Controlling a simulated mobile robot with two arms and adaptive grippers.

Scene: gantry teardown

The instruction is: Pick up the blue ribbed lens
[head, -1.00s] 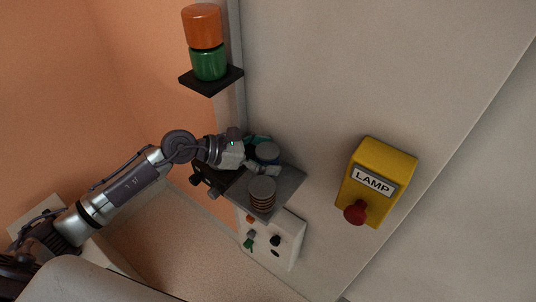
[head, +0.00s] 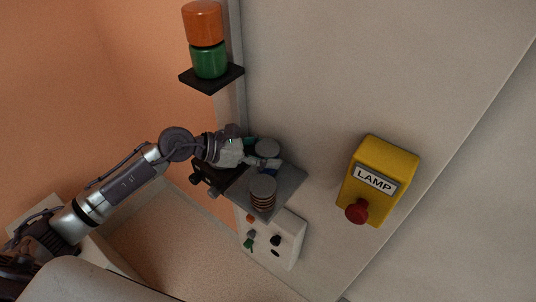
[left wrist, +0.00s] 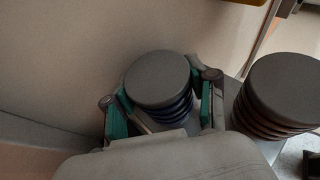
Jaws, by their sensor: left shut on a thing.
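The blue ribbed lens (left wrist: 178,105) has a flat grey round top and dark blue ribs. It stands upright between the two fingers of my left gripper (left wrist: 160,92), whose teal pads are on either side of it. In the head view the lens shows mostly as a grey disc (head: 267,147) above the back of a small grey shelf (head: 288,187). My left gripper (head: 259,155) comes at it from the left and is shut on it. Part of the lens is hidden by the fingers. My right gripper is not in view.
A brown ribbed lens (head: 262,192) with a grey top stands close by on the shelf; it also shows in the left wrist view (left wrist: 278,95). A yellow LAMP box (head: 380,180) is right. An orange-and-green stack (head: 207,42) stands on a bracket above. A switch box (head: 285,240) is below.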

